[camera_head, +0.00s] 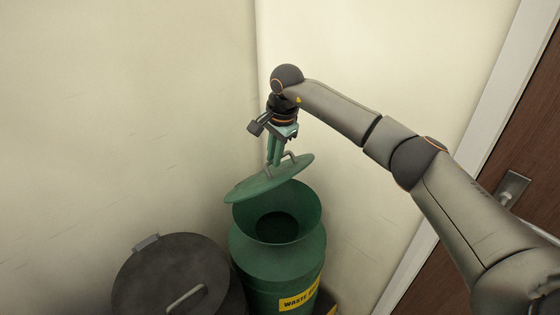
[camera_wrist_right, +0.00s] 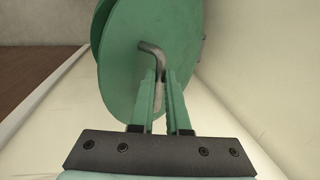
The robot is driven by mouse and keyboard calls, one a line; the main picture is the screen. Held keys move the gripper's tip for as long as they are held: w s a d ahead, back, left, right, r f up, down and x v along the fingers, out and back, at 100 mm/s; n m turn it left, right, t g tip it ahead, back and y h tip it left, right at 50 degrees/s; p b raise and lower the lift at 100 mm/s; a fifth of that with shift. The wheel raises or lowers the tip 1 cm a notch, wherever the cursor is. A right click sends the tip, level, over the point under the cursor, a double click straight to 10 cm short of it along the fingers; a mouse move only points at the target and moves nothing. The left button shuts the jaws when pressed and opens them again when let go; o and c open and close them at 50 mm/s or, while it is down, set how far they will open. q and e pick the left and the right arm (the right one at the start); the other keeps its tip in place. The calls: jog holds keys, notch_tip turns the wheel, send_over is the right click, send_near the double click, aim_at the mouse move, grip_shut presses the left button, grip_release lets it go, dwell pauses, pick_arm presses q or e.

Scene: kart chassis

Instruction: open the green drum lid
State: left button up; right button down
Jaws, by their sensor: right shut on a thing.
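The green drum (camera_head: 277,257) stands in the corner with its mouth uncovered and its dark inside showing. The green drum lid (camera_head: 262,183) is tilted in the air above the drum's mouth, its left side lower. My right gripper (camera_head: 273,163) is shut on the grey handle of the lid. In the right wrist view, the two green fingers of the right gripper (camera_wrist_right: 164,85) are at the bent handle (camera_wrist_right: 153,50), and the lid (camera_wrist_right: 135,75) stands out beyond them. In the head view, I cannot tell whether the lid's edge touches the drum's rim. My left gripper is not in view.
A dark grey bin (camera_head: 160,273) with a handled lid stands close on the left of the drum. Pale walls meet behind the drum. A brown door (camera_head: 530,160) with a metal handle is on the right.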

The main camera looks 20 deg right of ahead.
jog(key=shift+w+a+f, duration=0.1)
jog(key=shift+a+f, duration=0.15)
jog(key=c, duration=1.1)
grip_release()
jog(key=shift+w+f, duration=0.15)
jog(key=shift+w, duration=0.05)
jog(key=shift+o, duration=1.1)
jog(key=shift+r, duration=0.2)
jog(key=shift+d+r, duration=0.15)
jog(key=shift+r, duration=0.4)
notch_tip(320, 180, up, 11)
jog(key=s, duration=0.2)
jog(key=shift+s+d+b, duration=0.2)
jog(key=shift+d+b, duration=0.1)
jog(key=shift+b, duration=0.05)
